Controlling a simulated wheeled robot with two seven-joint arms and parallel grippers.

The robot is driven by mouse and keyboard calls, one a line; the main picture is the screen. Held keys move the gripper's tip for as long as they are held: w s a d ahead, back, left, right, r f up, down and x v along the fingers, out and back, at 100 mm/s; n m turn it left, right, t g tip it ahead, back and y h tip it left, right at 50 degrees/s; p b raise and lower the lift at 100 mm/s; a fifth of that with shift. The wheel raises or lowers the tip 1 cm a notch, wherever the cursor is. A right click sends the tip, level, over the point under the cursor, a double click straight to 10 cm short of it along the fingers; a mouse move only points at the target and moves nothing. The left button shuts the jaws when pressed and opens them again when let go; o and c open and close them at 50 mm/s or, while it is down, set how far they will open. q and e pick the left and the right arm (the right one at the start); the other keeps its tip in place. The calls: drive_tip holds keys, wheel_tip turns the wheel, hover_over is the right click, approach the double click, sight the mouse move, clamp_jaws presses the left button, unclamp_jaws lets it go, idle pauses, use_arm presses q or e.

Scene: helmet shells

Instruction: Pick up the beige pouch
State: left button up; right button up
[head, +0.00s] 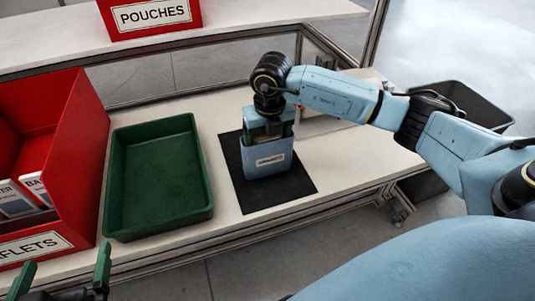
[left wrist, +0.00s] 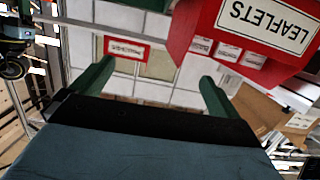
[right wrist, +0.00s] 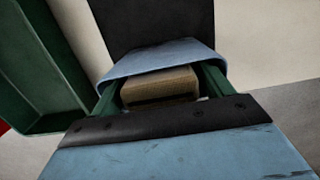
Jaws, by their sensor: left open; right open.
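A tan-beige item, seemingly the beige pouch (right wrist: 160,86), shows in the right wrist view inside the mouth of a blue-grey open-topped holder (head: 266,160). The holder stands upright on a black mat (head: 292,190) and has a white label on its front. My right gripper (head: 268,132) points down into the holder's mouth. Its green fingers are open, one on each side of the beige item; I cannot tell if they touch it. The item's lower part is hidden. My left gripper (head: 62,274) is open and empty at the lower left, in front of the leaflets box.
A green tray (head: 160,228) lies left of the mat and looks empty. A red leaflets box (head: 84,160) stands at the left. A red pouches box (head: 150,18) sits on the back shelf. A dark bin (head: 470,105) stands right of the table.

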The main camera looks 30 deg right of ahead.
drive_tip(key=shift+f, duration=0.45)
drive_tip(key=c, duration=0.8)
use_arm(q)
drive_tip(key=shift+w+d+r+t+h, duration=0.15)
drive_tip(key=shift+r+t, duration=0.1)
drive_tip(key=shift+r, duration=0.2)
drive_tip(key=shift+w+d+r+t+h, duration=0.15)
drive_tip(key=shift+r+t, duration=0.1)
drive_tip(key=shift+r, duration=0.2)
drive_tip(key=shift+s+a, duration=0.1)
use_arm(e)
drive_tip(key=shift+r, duration=0.2)
